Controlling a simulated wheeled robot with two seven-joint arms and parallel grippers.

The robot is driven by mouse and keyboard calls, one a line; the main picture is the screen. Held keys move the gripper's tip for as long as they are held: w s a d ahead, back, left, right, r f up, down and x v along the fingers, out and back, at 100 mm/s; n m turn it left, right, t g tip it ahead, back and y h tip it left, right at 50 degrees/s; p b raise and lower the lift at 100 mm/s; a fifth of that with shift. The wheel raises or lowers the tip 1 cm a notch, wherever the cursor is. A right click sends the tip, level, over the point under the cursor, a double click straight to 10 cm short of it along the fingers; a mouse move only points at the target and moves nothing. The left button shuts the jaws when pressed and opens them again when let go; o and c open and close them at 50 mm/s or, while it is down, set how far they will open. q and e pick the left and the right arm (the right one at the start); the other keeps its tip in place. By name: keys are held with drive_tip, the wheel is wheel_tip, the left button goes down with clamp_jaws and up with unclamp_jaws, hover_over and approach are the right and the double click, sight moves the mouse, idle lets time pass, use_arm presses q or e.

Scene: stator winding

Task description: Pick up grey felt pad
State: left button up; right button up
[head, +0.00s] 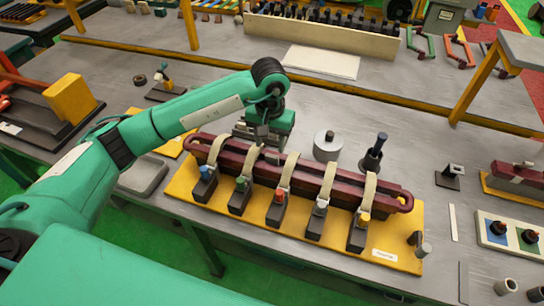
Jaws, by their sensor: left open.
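A flat grey pad (143,174) with rounded corners lies on the grey workbench at the left, beside the yellow base board; it looks like the felt pad. My left arm reaches in from the left and passes above it. My left gripper (259,143) points down over the back edge of the dark red coil assembly (232,157), well to the right of the pad. It is open, and I see nothing held in it. Its fingertips are small and partly lost against the coil, so I cannot tell whether they touch it. My right gripper is not in view.
The yellow board (400,255) carries the coil, cream straps and several dark clamps with coloured tops. A metal cylinder (327,146) and a dark post (373,158) stand behind it. A yellow block (70,99) is at far left. Yellow posts rise from the bench.

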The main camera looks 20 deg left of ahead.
sight(272, 156)
use_arm(q)
drive_tip(key=shift+f, duration=0.75)
drive_tip(key=shift+d+f+p, duration=0.1)
drive_tip(key=shift+f+p, duration=0.3)
drive_tip(key=shift+p, duration=0.15)
wheel_tip(272, 156, down, 4)
drive_tip(key=shift+w+d+r+p, duration=0.1)
drive_tip(key=shift+p, duration=1.05)
drive_tip(key=shift+f, duration=0.35)
drive_tip(key=shift+c, duration=0.5)
drive_tip(key=c, duration=0.6)
